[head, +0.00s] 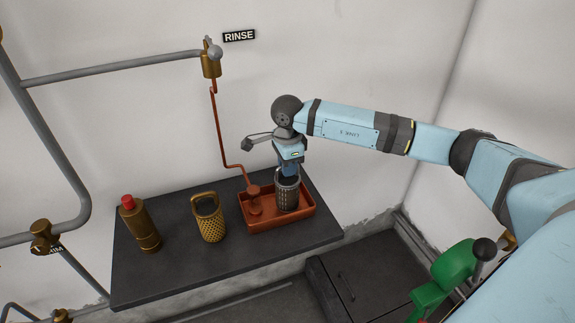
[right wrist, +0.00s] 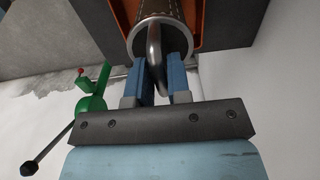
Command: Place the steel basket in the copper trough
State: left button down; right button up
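The steel basket (head: 286,196) is a dark grey mesh cylinder with a loop handle. It stands upright within the right part of the copper trough (head: 254,224); whether its base touches the floor of the trough I cannot tell. My right gripper (head: 289,172) is above the basket, pointing down. In the right wrist view, the basket's handle (right wrist: 155,52) passes between the two blue fingers (right wrist: 160,78), which are close on both sides of it. The trough also shows there as an orange edge (right wrist: 121,16). My left gripper is not in view.
A copper pipe with a disc foot (head: 254,207) stands in the trough's left part. A brass basket (head: 211,222) and a brass bottle with red cap (head: 142,226) stand left on the dark bench (head: 180,267). A green lever device (head: 455,263) is at lower right.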

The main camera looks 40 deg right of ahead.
jog(key=shift+o, duration=1.3)
jog(key=shift+r, duration=0.65)
notch_tip(320, 180, up, 11)
jog(key=b, duration=0.1)
